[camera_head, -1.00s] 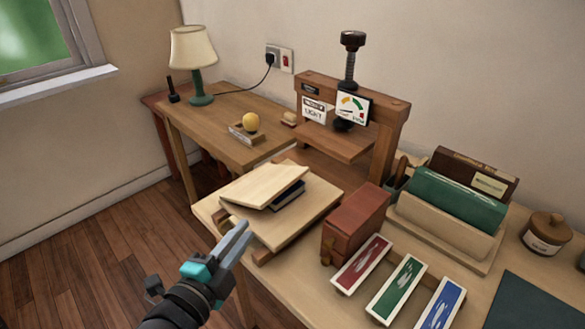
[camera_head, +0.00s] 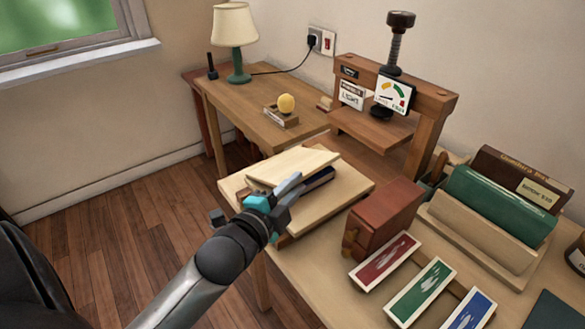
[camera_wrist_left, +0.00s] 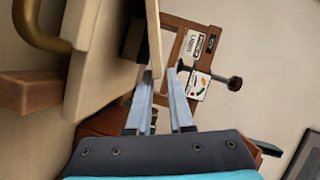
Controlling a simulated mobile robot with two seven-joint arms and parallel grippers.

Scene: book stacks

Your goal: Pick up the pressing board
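The pressing board (camera_head: 292,163) is a pale wooden board lying tilted on a dark blue book (camera_head: 320,179). Both rest on a wider pale base board (camera_head: 338,198) on the workbench. My left gripper (camera_head: 291,188) is at the near edge of the pressing board, its fingers hiding part of that edge. In the left wrist view the gripper (camera_wrist_left: 162,76) has its two fingers apart, with the board's thin edge (camera_wrist_left: 154,40) at the fingertips, near the left finger. I cannot tell whether they touch. My right gripper is not in view.
A wooden press (camera_head: 376,128) with a dial stands behind. A red-brown box (camera_head: 384,218) sits right of the boards. Coloured trays (camera_head: 386,257) lie in front of it. A side table (camera_head: 245,118) holds a lamp (camera_head: 235,40). Open floor lies left.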

